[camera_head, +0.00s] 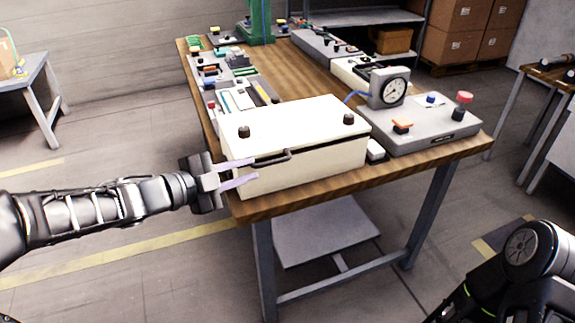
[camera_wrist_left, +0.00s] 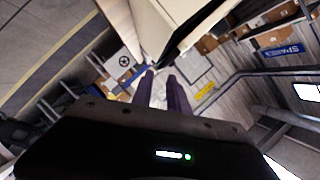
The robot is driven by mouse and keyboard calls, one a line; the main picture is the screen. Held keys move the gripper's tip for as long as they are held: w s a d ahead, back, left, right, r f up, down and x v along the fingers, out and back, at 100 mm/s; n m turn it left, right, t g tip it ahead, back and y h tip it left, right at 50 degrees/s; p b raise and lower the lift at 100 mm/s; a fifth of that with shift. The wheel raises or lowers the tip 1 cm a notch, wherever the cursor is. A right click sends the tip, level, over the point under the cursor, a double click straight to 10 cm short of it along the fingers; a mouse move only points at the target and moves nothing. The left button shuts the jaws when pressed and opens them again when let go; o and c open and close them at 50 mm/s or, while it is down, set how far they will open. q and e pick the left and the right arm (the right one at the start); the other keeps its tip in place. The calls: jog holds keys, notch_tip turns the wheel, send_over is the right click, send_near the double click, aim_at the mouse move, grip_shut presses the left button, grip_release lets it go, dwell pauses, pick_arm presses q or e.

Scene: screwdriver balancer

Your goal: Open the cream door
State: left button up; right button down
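A cream box (camera_head: 300,140) sits at the near left end of the wooden workbench, with two dark knobs on its top. A dark bar handle (camera_head: 288,155) runs along its upper front edge. I cannot see any gap that shows its door open. My left gripper (camera_head: 255,169) is at the box's front left, with its pale fingers parted in front of the face, close to the handle's left end. Contact cannot be told. In the left wrist view the two purple fingers (camera_wrist_left: 160,76) are apart with nothing between them, and a cream panel (camera_wrist_left: 118,30) shows above. My right gripper is not in view.
On the wooden workbench (camera_head: 292,68), a grey unit (camera_head: 420,128) with a dial gauge (camera_head: 392,91) stands right of the box. Several small parts and trays lie behind along the left edge. My right arm shows at lower right. Floor before the bench is clear.

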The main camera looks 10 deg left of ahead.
aim_at(266, 164)
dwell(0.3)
pick_arm(q)
jog(key=b+x, duration=0.1)
jog(key=x, duration=0.6)
jog(key=shift+w+d+f, duration=0.15)
jog(key=shift+w, duration=0.15)
jog(key=shift+c, duration=0.3)
grip_shut()
dwell(0.9)
